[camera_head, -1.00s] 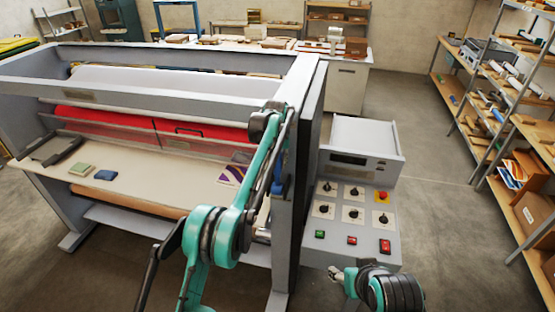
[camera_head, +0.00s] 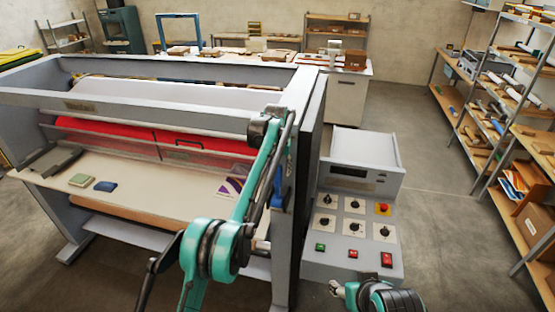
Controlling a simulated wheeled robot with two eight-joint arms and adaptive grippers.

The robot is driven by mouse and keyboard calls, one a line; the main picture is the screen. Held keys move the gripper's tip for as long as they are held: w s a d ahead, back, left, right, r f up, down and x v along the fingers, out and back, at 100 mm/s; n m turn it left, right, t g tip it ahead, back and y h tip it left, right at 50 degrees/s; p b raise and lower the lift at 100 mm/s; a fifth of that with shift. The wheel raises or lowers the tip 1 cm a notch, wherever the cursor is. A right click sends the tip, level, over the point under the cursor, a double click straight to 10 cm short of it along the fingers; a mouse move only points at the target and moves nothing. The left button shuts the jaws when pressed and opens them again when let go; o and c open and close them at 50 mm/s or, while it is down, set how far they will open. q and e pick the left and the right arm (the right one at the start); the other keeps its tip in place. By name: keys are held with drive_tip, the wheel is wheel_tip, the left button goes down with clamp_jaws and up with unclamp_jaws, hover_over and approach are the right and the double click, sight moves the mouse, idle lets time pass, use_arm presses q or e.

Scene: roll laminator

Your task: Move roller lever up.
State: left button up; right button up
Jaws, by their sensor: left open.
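The roll laminator (camera_head: 150,108) fills the left and middle of the head view, with a red roller (camera_head: 190,143) behind a clear guard. On the inner side of its right upright, a small blue part (camera_head: 277,196) shows; it may be the grip of the roller lever, but most of it is hidden by my arm. My teal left arm reaches up in front of this upright. My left gripper (camera_head: 264,197) is open near the blue part; its fingertips are hard to make out and contact cannot be told. My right gripper (camera_head: 336,289) is low, below the control panel; its jaws are unclear.
The control panel (camera_head: 343,260) with knobs and coloured buttons stands right of the upright (camera_head: 310,170). Two small pads, green (camera_head: 82,180) and blue (camera_head: 105,186), lie on the feed table (camera_head: 150,185). Shelves (camera_head: 500,110) line the right side, with clear floor (camera_head: 440,220) between.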

use_arm(q)
drive_tip(key=v, duration=0.7)
drive_tip(key=shift+r, duration=0.2)
drive_tip(key=shift+v, duration=0.75)
drive_tip(key=shift+s, duration=0.1)
drive_tip(key=s+a+f+t+b, duration=0.1)
drive_tip(key=s+a+f+b, duration=0.5)
drive_tip(key=s+b, duration=0.35)
drive_tip(key=s+a+f+t+b, duration=0.1)
drive_tip(key=s+a+f+b, duration=0.5)
drive_tip(key=s+b, duration=0.3)
drive_tip(key=s+a+f+t+b, duration=0.1)
drive_tip(key=s+a+f+b, duration=0.2)
drive_tip(key=s+f+b, duration=0.4)
drive_tip(key=s+a+f+n+t+b, duration=0.1)
drive_tip(key=s+a+f+b, duration=0.3)
drive_tip(key=s+f, duration=1.2)
wheel_tip(320, 180, down, 8)
drive_tip(key=b, duration=0.4)
drive_tip(key=shift+f+t+b, duration=0.2)
drive_tip(key=shift+t+b, duration=0.1)
